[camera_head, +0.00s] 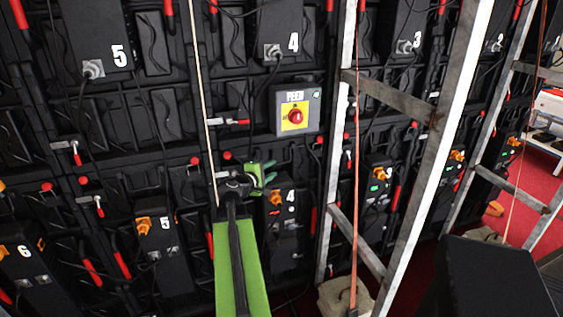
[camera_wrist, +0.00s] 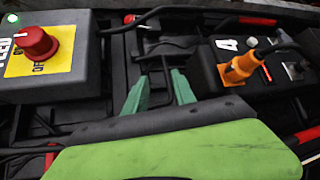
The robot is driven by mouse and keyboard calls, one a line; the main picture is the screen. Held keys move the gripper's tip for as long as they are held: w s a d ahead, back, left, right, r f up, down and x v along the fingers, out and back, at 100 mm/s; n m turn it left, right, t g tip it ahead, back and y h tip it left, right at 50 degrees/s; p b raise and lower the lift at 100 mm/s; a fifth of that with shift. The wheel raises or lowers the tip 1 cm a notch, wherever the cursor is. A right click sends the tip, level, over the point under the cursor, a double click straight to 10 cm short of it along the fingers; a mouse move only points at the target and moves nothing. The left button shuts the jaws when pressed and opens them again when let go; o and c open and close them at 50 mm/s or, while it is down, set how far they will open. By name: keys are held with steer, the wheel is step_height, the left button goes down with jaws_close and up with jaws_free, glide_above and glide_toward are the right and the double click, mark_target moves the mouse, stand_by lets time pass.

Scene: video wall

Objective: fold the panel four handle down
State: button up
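My gripper (camera_head: 263,173) is in front of the black panel wall, between the grey FEED box (camera_head: 295,109) and the lower black box marked 4 (camera_head: 284,212). In the wrist view its two green fingers (camera_wrist: 160,92) stand apart, with dark panel bars behind the gap. I see nothing held. A lever with a red tip (camera_head: 235,121) sticks out sideways left of the FEED box, above my gripper; its red tip also shows in the wrist view (camera_wrist: 50,157), low at left. I cannot tell for sure that this lever is the panel four handle.
The FEED box has a red knob (camera_head: 295,116) on a yellow plate. An orange plug (camera_head: 276,196) and cables sit on the lower box. Metal truss posts (camera_head: 338,130) and an orange strap (camera_head: 356,180) stand at the right. Other red-tipped handles (camera_head: 98,206) are at left.

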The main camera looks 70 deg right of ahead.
steer(key=v, duration=0.4)
steer(key=shift+d, duration=0.1)
steer(key=w+a+r+n+t+p, duration=0.1)
steer(key=w+a+t+p, duration=0.1)
steer(key=w+a, duration=0.45)
steer(key=w+a+r+n+t+p, duration=0.2)
steer(key=w+a, duration=0.1)
steer(key=w, duration=0.6)
steer(key=w+a+f+n+t+y+p, duration=0.1)
steer(key=w+a+f+t+y+p, duration=0.15)
steer(key=w+a, duration=1.3)
steer(key=w+a+f+t+y+p, duration=0.1)
steer(key=w+a+y, duration=0.1)
steer(key=a, duration=0.6)
steer(key=w+a+f+y+p, duration=0.1)
steer(key=a+y, duration=0.1)
steer(key=a, duration=0.5)
steer(key=s+a+f+m+g+y, duration=0.1)
steer(key=s+a+f+y, duration=0.1)
steer(key=a, duration=0.6)
steer(key=s+a+f+m+g+y, duration=0.2)
steer(key=s+a+f+y, duration=0.1)
steer(key=a, duration=0.6)
steer(key=s+a+f+m+g+y+p, duration=0.1)
steer(key=s+a+f+g+y, duration=0.1)
steer(key=a, duration=0.7)
steer(key=shift+s+f+m+y, duration=0.45)
steer(key=shift+s+y, duration=0.25)
steer(key=shift+y, duration=0.25)
